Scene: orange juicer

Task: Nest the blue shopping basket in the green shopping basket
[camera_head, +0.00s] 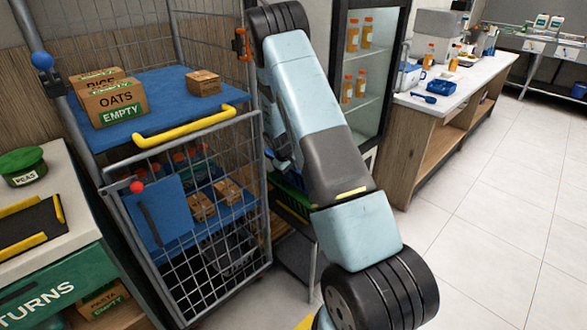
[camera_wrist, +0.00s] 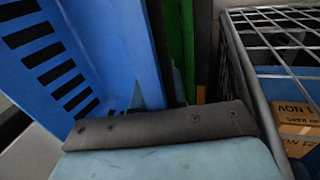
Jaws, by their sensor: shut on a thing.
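The blue basket (camera_wrist: 62,62) fills the left of the wrist view, its slotted wall steeply tilted. My gripper (camera_wrist: 158,118) is shut on the blue basket near its rim; the fingertips are largely hidden behind the dark riveted edge. A green strip, apparently the green basket (camera_wrist: 187,48), shows just right of the blue rim. In the head view my arm hides the gripper, and only bits of the blue basket (camera_head: 291,180) and the green basket (camera_head: 292,203) show between arm and cage cart. I cannot tell whether the baskets touch.
The wire cage cart (camera_head: 215,255) stands close to the left of my arm, with boxes on its blue shelf (camera_head: 165,93). Its wire wall (camera_wrist: 285,35) is near in the wrist view. A glass-door fridge (camera_head: 368,65) stands behind. Open floor (camera_head: 480,220) lies to the right.

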